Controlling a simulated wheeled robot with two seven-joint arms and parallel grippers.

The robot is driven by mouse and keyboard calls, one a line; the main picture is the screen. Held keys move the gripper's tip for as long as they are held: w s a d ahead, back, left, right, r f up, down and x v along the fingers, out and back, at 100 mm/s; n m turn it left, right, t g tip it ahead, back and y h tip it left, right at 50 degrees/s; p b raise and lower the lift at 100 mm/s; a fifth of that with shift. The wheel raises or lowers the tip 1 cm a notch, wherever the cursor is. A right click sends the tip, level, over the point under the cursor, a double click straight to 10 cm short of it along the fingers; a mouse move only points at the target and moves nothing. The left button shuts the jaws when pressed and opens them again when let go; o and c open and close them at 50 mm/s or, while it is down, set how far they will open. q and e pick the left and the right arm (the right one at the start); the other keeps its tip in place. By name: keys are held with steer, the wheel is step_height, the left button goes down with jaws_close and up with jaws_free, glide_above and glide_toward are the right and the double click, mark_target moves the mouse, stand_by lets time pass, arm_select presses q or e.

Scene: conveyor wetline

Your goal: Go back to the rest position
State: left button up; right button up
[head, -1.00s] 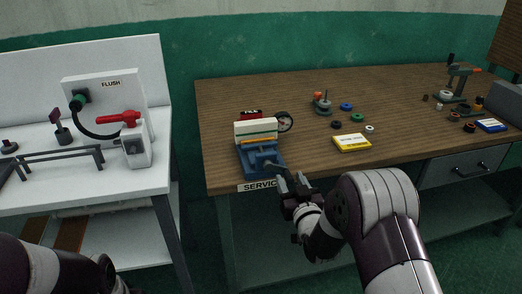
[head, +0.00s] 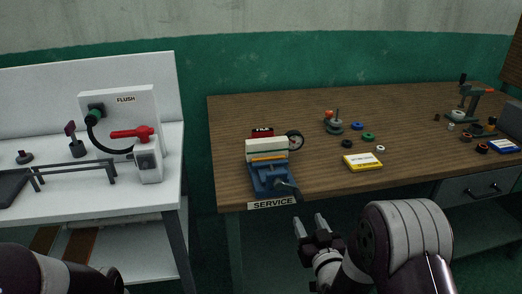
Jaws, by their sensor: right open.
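My right gripper (head: 311,226) shows in the head view just off the front edge of the wooden service bench (head: 232,182), below and to the right of the blue vise (head: 268,178). Its two fingers are apart with nothing between them. It does not touch the vise. My left arm shows only in part at the lower left, and its gripper is out of the picture.
On the bench are a yellow box (head: 362,162), small coloured rings and a black dial (head: 295,140). To the left, a white table holds the FLUSH panel (head: 124,103) with a red handle (head: 132,133). A gap separates the two tables.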

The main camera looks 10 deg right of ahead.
steer(key=s+f+g, duration=0.4)
steer(key=f+g, duration=0.2)
steer(key=f, duration=0.2)
steer(key=s+f+g, duration=0.2)
steer(key=s+g, duration=0.6)
steer(key=s, duration=0.4)
steer(key=s+a+r+g, duration=0.2)
steer(key=s+r+g, duration=0.1)
steer(key=s+r, duration=0.15)
step_height(320, 180, up, 17)
steer(key=w+t+p, duration=0.1)
steer(key=p, duration=1.4)
steer(key=shift+w+a+f+h+p, duration=0.15)
steer(key=shift+a+f+h+p, duration=0.05)
steer(key=shift+a+h+p, duration=0.15)
